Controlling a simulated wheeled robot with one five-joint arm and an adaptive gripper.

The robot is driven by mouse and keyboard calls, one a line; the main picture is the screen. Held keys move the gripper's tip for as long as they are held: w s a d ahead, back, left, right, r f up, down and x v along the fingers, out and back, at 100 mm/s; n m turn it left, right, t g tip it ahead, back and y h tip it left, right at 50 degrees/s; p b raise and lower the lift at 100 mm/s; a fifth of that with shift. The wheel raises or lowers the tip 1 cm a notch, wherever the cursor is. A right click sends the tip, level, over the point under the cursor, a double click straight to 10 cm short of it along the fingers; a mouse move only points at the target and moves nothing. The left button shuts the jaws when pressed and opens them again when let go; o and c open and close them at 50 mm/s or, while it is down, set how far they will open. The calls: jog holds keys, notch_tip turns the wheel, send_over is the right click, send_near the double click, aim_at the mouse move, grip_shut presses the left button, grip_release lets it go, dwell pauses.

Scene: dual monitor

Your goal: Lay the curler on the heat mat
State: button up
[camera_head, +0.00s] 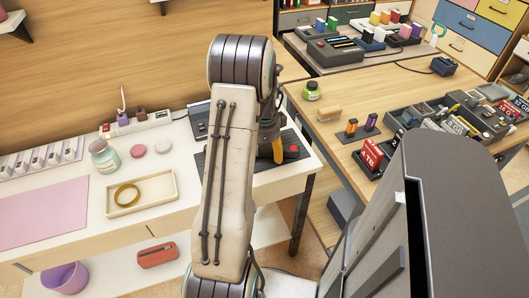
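A dark grey mat (290,158), which looks like the heat mat, lies at the right end of the white table, partly hidden behind my arm. Just right of my arm, an orange-yellow piece (278,151) shows over the mat, with a small red spot (294,148) beside it. I cannot tell whether the orange-yellow piece is part of the curler or of my gripper. No curler is clearly recognisable. My arm reaches up and over in front of the mat. The dark end of my gripper (269,131) shows only in part, and its fingertips cannot be made out.
A wooden desk (345,100) crowded with boxes stands right, across a narrow gap. A purple bin (65,278) stands below.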

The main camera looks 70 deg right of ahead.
notch_tip(320, 180, up, 12)
jog(key=shift+a+r+p, duration=0.1)
jog(key=shift+a+p, duration=0.05)
jog(key=shift+p, duration=0.35)
dwell(0.4)
jog(key=w+a+r+n+t, duration=0.1)
jog(key=w+a+r+n, duration=0.2)
jog(key=w+a+n, duration=0.55)
jog(key=w+a+r+n, duration=0.3)
jog(key=w+a+n, duration=0.3)
jog(key=w+a, duration=0.4)
jog(key=shift+s+a+f+n+t, duration=0.2)
jog(key=shift+s+a+n, duration=0.7)
jog(key=shift+a+n, duration=2.7)
jog(key=shift+s+a+r+n+t, duration=0.1)
jog(key=shift+s+a+n+t, duration=0.6)
jog(key=shift+a+n, duration=2.9)
jog(key=shift+s+a+f+n, duration=0.15)
jog(key=shift+s+a+n, duration=1.45)
jog(key=shift+a, duration=3.5)
